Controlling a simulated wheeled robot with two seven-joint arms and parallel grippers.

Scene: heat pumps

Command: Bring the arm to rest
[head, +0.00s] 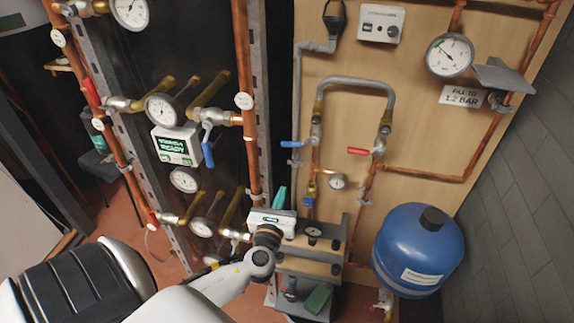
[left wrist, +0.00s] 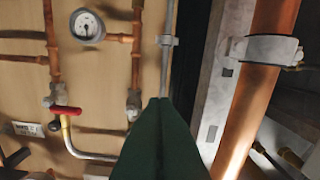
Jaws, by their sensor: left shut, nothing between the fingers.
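My left arm (head: 225,284) comes in from the lower left of the head view. My left gripper (head: 280,195) has a white body and teal fingers, and it points up in the picture, in front of the pipework between the two panels. The fingers are shut with nothing between them. In the left wrist view the dark green fingers (left wrist: 160,106) lie together, pointing toward a thin grey vertical pipe (left wrist: 166,60). My right gripper is not in view.
A thick copper pipe (left wrist: 262,85) runs to the right of the fingers in the left wrist view. The head view shows a blue tank (head: 418,255), a red-handled valve (head: 358,151), a blue-handled valve (head: 208,148) and a green-screen controller (head: 173,148). Clear floor (head: 155,258) lies left of the arm.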

